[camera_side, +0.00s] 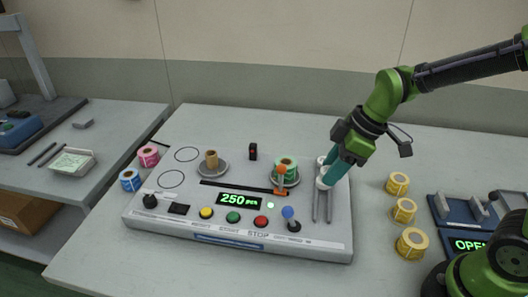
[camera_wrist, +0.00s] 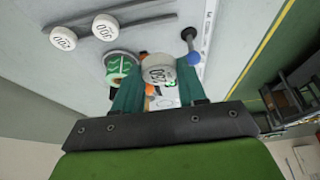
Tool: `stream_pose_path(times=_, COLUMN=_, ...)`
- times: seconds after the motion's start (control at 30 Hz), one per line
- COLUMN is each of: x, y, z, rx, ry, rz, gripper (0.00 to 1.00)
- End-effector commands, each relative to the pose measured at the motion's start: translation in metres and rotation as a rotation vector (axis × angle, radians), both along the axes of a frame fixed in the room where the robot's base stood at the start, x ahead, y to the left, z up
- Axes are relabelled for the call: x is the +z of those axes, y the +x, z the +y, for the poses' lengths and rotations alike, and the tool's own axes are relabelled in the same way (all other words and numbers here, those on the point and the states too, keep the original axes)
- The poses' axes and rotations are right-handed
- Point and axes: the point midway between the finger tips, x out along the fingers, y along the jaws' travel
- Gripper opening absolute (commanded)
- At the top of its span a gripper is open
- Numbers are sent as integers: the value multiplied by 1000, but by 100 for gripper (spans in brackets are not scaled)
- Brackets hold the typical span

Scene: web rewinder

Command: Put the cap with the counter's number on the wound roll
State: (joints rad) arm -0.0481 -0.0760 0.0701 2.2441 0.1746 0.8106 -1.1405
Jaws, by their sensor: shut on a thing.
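My gripper (camera_side: 326,178) is shut on a white round cap (camera_wrist: 160,69); its printed number is upside down and too unclear to read surely. In the wrist view the fingers (camera_wrist: 158,88) stand on either side of this cap. The counter (camera_side: 239,200) shows 250 in green digits. The green wound roll (camera_side: 285,163) sits on the right spindle plate, left of my gripper in the side view. It also shows in the wrist view (camera_wrist: 117,66), just left of the held cap. Two other numbered white caps, one (camera_wrist: 63,38) and another (camera_wrist: 106,27), lie at the grey rails.
A blue-knobbed lever (camera_side: 288,213) and several buttons line the panel front. A brown core (camera_side: 211,160) stands on the left spindle. Yellow rolls (camera_side: 403,210) stand on the table at right.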

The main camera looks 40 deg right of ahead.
Motion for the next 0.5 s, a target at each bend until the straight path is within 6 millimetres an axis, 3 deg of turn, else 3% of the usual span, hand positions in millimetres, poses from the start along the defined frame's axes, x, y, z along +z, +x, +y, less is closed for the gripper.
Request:
stream_pose_path(times=0.17, x=-10, y=17, z=-1, rx=-3, ry=-1, rz=29, gripper=19)
stream_pose_path(times=0.5, x=-2, y=118, z=0, rx=-1, ry=-1, rz=22, gripper=19)
